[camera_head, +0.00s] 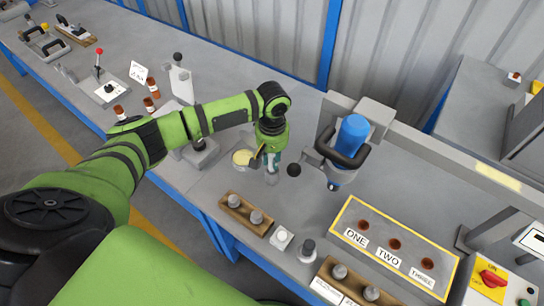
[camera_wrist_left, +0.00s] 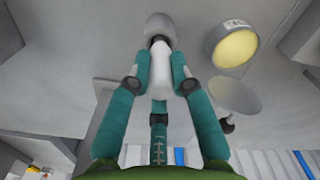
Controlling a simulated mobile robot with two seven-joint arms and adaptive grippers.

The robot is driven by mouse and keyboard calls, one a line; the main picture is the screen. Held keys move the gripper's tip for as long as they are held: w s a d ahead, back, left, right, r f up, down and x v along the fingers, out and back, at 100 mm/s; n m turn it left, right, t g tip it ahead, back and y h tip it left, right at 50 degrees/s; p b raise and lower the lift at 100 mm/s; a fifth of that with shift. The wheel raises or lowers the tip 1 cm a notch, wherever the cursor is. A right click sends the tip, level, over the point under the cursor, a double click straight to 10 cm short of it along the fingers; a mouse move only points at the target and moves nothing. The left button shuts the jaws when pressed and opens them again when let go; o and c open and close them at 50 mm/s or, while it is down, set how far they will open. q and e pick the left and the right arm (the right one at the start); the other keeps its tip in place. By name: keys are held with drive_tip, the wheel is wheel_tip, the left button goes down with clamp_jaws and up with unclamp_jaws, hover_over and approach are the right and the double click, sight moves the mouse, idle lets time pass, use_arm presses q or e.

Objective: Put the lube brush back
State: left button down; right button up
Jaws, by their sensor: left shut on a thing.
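My left gripper (camera_head: 270,160) comes down over the bench in the middle of the head view. In the left wrist view its teal fingers (camera_wrist_left: 160,85) are shut on a pale shaft with a rounded grey end (camera_wrist_left: 160,28), which I take to be the lube brush. In the head view the held brush (camera_head: 271,176) is partly hidden by the fingers. A round pot with a yellow filling (camera_head: 242,158) stands just left of the gripper; it also shows at upper right in the wrist view (camera_wrist_left: 234,47). The brush is beside the pot, not in it. My right gripper is not in view.
A blue-topped tool (camera_head: 352,135) with a black handle stands right of the gripper. In front are a wooden block with grey pegs (camera_head: 248,214) and a yellow-edged ONE-TWO-THREE panel (camera_head: 392,247). A grey disc with a black knob (camera_wrist_left: 235,97) is close to the pot.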

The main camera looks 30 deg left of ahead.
use_arm(q)
drive_tip(key=c, duration=1.1)
unclamp_jaws()
wheel_tip(320, 180, up, 12)
drive_tip(key=b, duration=0.1)
